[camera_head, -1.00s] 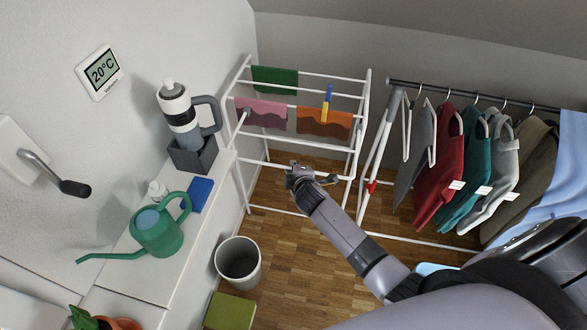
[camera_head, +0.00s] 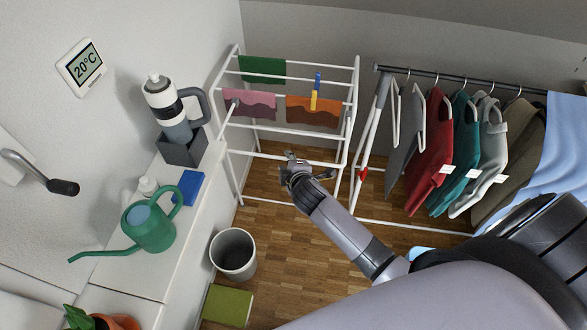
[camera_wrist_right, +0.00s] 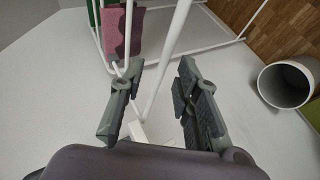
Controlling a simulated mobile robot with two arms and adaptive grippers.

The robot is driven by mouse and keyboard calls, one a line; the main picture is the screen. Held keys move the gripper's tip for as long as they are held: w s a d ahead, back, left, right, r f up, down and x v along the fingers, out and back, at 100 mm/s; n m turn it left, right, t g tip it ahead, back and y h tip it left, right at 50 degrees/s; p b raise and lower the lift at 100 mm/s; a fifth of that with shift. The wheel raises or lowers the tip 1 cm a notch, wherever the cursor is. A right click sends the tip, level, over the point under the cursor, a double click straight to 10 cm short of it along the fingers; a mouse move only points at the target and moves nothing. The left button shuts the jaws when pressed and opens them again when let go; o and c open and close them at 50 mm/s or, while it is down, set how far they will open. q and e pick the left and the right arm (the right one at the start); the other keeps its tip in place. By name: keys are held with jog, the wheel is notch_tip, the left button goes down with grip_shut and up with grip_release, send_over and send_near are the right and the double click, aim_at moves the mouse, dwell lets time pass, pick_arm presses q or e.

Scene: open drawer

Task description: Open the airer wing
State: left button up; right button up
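The white airer (camera_head: 351,117) stands against the back wall, with a green cloth (camera_head: 262,69), a pink cloth (camera_head: 249,103) and an orange cloth (camera_head: 313,112) hung on its rails. My right gripper (camera_head: 297,160) is at the airer's near side, below the cloths. In the right wrist view my right gripper (camera_wrist_right: 158,98) has its fingers apart. White airer tubes (camera_wrist_right: 168,55) run down into the gap between them, and a white piece (camera_wrist_right: 137,131) shows low in the gap. I cannot tell whether a finger touches a tube. My left gripper is not in view.
A clothes rack (camera_head: 440,74) with several hung garments stands right of the airer. A grey bin (camera_head: 216,264) and a green box (camera_head: 228,306) are on the floor at left. A ledge (camera_head: 205,210) holds a watering can (camera_head: 150,232).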

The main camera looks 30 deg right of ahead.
jog(key=v, duration=0.7)
dwell(0.4)
jog(key=s+f+m+g+b, duration=0.2)
jog(key=s+f, duration=0.3)
jog(key=f, duration=0.6)
jog(key=s+f+m+g+y+b, duration=0.15)
jog(key=s+f, duration=0.35)
jog(key=f, duration=0.5)
jog(key=s+f+m+g+b, duration=0.1)
jog(key=s+f+g, duration=0.1)
jog(key=s+f, duration=0.65)
pick_arm(q)
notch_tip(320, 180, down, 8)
jog(key=b, duration=0.3)
jog(key=shift+b, duration=0.3)
pick_arm(e)
jog(key=s+f+m+g, duration=0.5)
jog(key=s+f, duration=1.4)
jog(key=s, duration=0.5)
jog(key=shift+m, duration=0.55)
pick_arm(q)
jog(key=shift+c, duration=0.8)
pick_arm(e)
jog(key=shift+a+f+y, duration=0.1)
jog(key=shift+y, duration=0.15)
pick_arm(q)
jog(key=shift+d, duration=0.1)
